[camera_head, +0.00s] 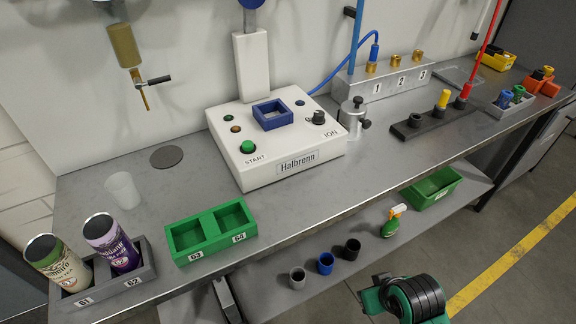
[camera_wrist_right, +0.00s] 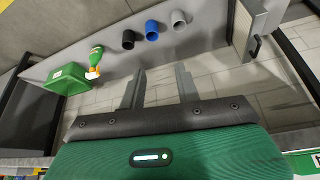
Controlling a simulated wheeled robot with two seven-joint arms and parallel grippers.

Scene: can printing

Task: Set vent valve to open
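No label marks the vent valve, and I cannot tell which fitting it is. A small silver valve body (camera_head: 352,112) with a black side knob (camera_head: 366,124) stands on the bench beside the numbered block. A tap with a black lever (camera_head: 157,80) hangs on the wall at upper left; its lever sticks out to the right. Whether either is open is unclear. My right gripper (camera_wrist_right: 160,80) is open and empty, its two fingers apart, in front of the bench. My right arm shows at the bottom of the head view. My left gripper is not in view.
A white START/ION machine (camera_head: 291,168) stands mid-bench. Left are a green two-slot tray (camera_head: 210,231) and a grey tray (camera_head: 143,283) holding two cans.

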